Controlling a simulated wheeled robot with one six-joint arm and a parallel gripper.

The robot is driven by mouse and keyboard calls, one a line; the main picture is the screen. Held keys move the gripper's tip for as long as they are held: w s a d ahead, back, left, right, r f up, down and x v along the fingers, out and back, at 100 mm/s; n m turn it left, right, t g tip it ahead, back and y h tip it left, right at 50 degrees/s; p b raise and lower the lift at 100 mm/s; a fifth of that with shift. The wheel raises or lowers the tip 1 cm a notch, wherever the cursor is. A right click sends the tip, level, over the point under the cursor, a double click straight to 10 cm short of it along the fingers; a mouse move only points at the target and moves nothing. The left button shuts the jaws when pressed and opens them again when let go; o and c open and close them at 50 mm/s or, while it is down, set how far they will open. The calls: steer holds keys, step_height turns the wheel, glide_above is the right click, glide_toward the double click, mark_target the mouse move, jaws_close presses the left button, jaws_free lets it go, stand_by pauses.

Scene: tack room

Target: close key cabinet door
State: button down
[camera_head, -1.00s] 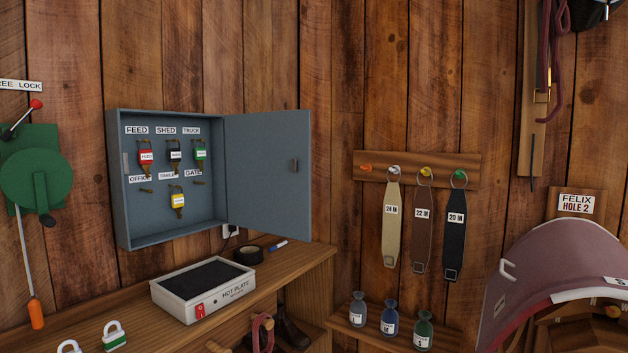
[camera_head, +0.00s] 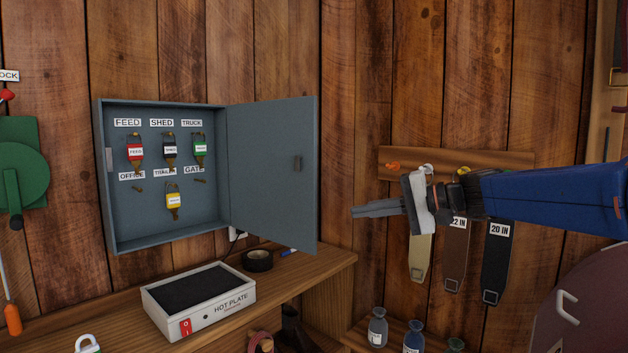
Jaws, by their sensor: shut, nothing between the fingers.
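The grey key cabinet (camera_head: 108,205) hangs on the wooden wall at left. My gripper (camera_head: 354,212) is in the picture to the right of the door, pointing left. Its fingers are shut and empty, with a gap in the picture between them and the door's free edge.
Below the cabinet, a wooden bench (camera_head: 315,272) carries a hot plate (camera_head: 215,312), a tape roll (camera_head: 258,260) and a marker. Straps (camera_head: 456,255) hang from a peg rail behind my arm. Bottles (camera_head: 377,327) stand at lower right. A green lever device (camera_head: 22,165) is at far left.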

mark_target(314, 178)
steer(key=w+r+t+y, duration=0.1)
steer(key=w+r+y, duration=0.2)
steer(key=w+r, duration=0.4)
steer(key=shift+m, duration=0.4)
steer(key=shift+w+a+f, duration=0.15)
steer(key=shift+a, duration=1.9)
steer(key=shift+w+a+f, duration=0.1)
steer(key=shift+w+a, duration=0.1)
steer(key=shift+a, duration=1.8)
steer(key=shift+w+a+f, duration=0.15)
steer(key=shift+a, duration=1.9)
steer(key=shift+s, duration=0.1)
